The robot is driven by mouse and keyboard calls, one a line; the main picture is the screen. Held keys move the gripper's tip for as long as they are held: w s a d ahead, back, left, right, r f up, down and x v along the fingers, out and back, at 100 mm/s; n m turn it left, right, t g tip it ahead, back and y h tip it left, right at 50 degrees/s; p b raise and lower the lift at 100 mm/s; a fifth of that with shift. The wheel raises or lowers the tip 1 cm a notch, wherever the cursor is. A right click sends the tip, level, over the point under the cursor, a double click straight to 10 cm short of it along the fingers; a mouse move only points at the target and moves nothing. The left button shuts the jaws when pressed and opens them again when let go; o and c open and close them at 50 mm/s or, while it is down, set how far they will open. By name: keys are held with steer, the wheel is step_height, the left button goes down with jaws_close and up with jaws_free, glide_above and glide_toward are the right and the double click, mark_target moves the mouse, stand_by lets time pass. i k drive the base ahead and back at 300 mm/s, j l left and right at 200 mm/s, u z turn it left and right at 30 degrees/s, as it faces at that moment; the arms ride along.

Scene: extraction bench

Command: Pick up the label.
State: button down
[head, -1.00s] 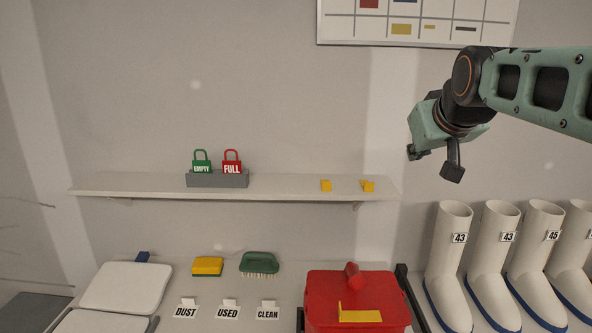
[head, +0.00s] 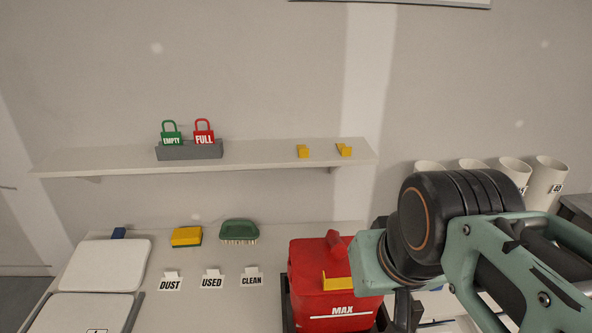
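Three white labels with black print stand in a row on the bench: DUST (head: 170,284), USED (head: 212,281) and CLEAN (head: 251,279). A green EMPTY tag (head: 171,140) and a red FULL tag (head: 204,138) stand in a grey holder (head: 190,151) on the wall shelf. The frames do not show which one the task means. My gripper (head: 404,306) points down at the right side of the red container, well right of the standing labels. One dark finger shows; the other is hidden, so its opening cannot be judged. No label is seen in it.
A red container (head: 309,306) marked MAX, with a yellow piece (head: 336,283), stands between the labels and my gripper. A yellow sponge (head: 187,236) and green brush (head: 239,231) lie behind the labels.

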mark_target(172, 281)
steer(key=u, duration=1.25)
steer(key=j+z, duration=0.3)
steer(key=j, duration=0.15)
steer(key=j+z, duration=0.25)
steer(key=j, duration=0.15)
